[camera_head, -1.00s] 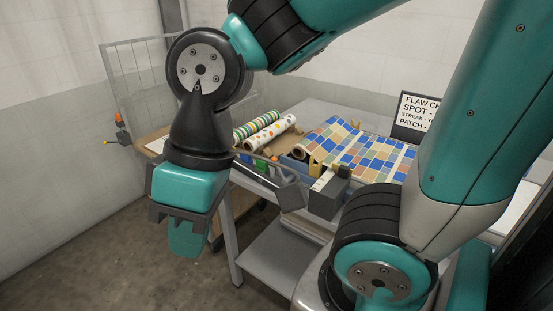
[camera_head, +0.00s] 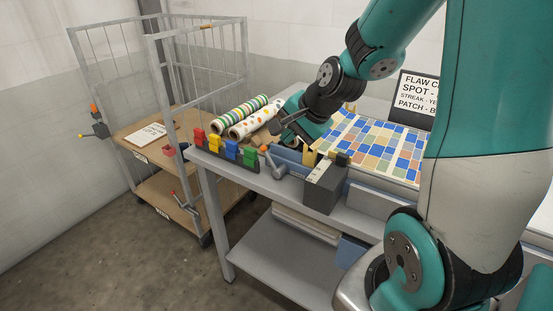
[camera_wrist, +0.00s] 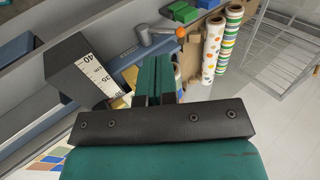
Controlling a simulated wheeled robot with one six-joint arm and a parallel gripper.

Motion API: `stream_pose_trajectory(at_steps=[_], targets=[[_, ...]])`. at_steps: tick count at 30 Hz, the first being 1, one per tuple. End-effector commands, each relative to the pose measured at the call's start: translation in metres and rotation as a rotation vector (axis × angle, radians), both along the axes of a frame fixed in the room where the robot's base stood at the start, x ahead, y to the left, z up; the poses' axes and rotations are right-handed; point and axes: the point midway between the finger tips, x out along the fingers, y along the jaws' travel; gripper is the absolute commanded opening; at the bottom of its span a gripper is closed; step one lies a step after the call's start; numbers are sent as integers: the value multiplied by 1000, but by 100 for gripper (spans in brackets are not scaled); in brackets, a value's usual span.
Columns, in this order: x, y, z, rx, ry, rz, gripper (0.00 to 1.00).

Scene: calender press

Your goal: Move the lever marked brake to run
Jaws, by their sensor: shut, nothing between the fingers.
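No lever can be read as marked brake; the lettering is too small. A grey lever with an orange knob (camera_head: 265,150) stands at the table's left front; it also shows at the top of the wrist view (camera_wrist: 155,42). A red-handled lever (camera_head: 176,197) is low on the cart, and another lever with an orange top and a yellow tip (camera_head: 97,122) is at the cart's far left side. My gripper (camera_wrist: 157,62) is shut and empty. It is over the table, beside the rolls and apart from the orange-knobbed lever.
The wheeled cart (camera_head: 145,128) with mesh sides stands left of the table (camera_head: 222,180). Red, yellow, blue and green blocks (camera_head: 230,148) line the table edge. Patterned rolls (camera_head: 240,112), a grey box with a scale (camera_head: 325,188) and tiled sheet (camera_head: 375,145) are close by. Floor at front left is clear.

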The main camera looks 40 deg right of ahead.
Motion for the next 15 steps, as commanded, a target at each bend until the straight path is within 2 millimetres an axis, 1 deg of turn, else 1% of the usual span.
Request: stream_pose_trajectory(at_steps=[1,3,4,8,11,15], targets=[[1,-19,-9,22,-6,-89,0],[3,-33,-14,41,-14,-164,0],[4,-37,-16,46,-17,-183,0],[11,-39,-25,53,-19,-203,0],[21,-38,-38,52,-16,-200,0],[38,-35,-61,52,-15,-198,0]])
